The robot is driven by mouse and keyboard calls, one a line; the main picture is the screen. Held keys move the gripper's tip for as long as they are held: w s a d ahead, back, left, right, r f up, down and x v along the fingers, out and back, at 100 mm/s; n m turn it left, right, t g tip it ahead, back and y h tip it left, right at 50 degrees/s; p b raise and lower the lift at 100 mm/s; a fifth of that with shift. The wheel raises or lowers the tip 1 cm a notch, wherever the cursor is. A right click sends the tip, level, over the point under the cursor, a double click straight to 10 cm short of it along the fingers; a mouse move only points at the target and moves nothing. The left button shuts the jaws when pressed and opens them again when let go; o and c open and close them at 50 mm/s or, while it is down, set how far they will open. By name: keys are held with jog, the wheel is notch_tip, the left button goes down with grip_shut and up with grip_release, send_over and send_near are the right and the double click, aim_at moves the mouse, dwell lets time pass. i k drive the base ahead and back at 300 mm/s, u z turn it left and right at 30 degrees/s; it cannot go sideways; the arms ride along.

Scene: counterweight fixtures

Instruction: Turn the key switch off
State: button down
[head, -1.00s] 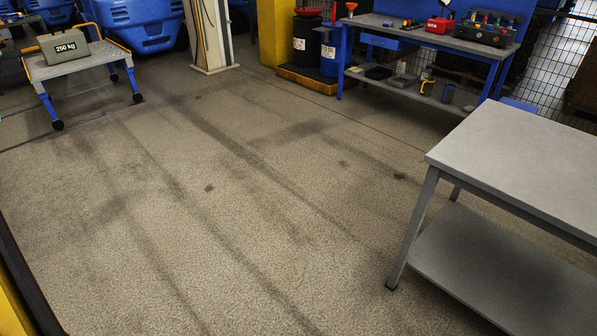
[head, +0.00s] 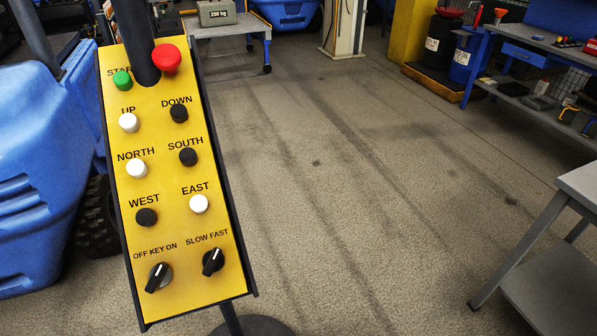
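A yellow control panel (head: 172,190) with a black frame stands tilted at the left. The key switch (head: 158,277) is at its lower left, under the label OFF KEY ON. It is a dark knob with a white mark, and its upper end leans right, toward the ON side. A similar black SLOW FAST knob (head: 213,261) sits to its right and also leans right. My gripper is not in view.
Above are several black and white buttons, a green start button (head: 122,81) and a red mushroom button (head: 166,59). A dark post (head: 139,45) crosses the panel's top. A blue machine (head: 45,170) stands left, a grey table (head: 560,250) right. Open floor lies between.

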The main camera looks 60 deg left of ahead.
aim_at(159, 275)
jog(key=u, duration=0.65)
jog(key=k, duration=0.1)
jog(key=u, duration=2.45)
jog(key=k, duration=0.85)
jog(key=z, duration=0.2)
jog(key=i, duration=0.85)
jog(key=u, duration=0.15)
